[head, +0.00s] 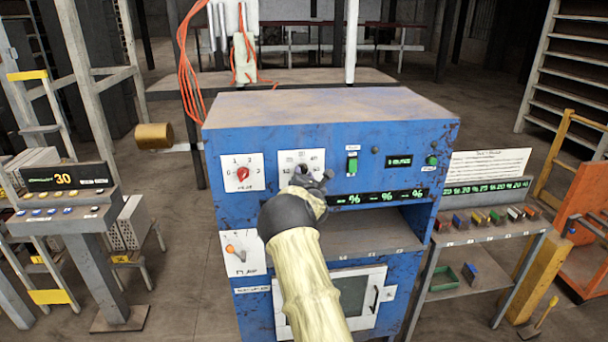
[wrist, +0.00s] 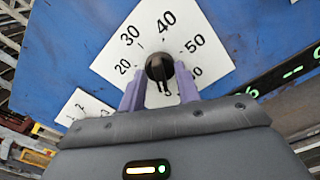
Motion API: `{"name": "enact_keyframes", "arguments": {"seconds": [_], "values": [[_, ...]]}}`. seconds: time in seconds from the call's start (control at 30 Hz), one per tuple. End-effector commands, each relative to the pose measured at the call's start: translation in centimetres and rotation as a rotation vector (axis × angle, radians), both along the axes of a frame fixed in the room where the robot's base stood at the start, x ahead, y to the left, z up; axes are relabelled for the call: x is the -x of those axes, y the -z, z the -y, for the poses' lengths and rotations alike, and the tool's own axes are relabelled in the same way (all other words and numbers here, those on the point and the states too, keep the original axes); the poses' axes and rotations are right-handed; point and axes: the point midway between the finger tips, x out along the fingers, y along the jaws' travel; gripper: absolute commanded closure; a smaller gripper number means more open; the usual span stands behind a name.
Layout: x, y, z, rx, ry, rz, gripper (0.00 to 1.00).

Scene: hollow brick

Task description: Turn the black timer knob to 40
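The black timer knob (wrist: 160,67) sits on a white dial plate (wrist: 213,52) with numbers, on the blue panel. In the wrist view 20, 30, 40 and 50 are readable, with 40 at the top above the knob. A short pale mark shows on the knob's lower part, pointing down, away from 40. My gripper (wrist: 160,82) has its two purple fingers on either side of the knob. I cannot tell whether they touch it. In the head view my gripper (head: 312,182) covers the knob and the lower part of its plate (head: 301,158).
The knob is on a blue oven-like machine (head: 330,110). Left of it is a red knob (head: 243,174), with an orange lever (head: 235,250) below. A green button (head: 352,165) is to the right. A display (head: 62,178) at left reads 30.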

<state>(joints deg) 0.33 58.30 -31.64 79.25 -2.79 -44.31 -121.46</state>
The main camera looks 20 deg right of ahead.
Motion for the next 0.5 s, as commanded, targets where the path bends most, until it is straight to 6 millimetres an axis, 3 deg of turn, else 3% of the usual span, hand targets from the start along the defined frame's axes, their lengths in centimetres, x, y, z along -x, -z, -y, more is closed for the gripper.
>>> {"name": "enact_keyframes", "arguments": {"seconds": [0.1, 0.27, 0.5], "values": [[0.01, 0.02, -0.03, 0.000, 0.000, 0.000, 0.71], [0.02, 0.02, -0.03, 0.000, 0.000, 0.000, 1.00], [0.02, 0.07, -0.03, -0.003, 0.000, 0.001, 1.00]]}}
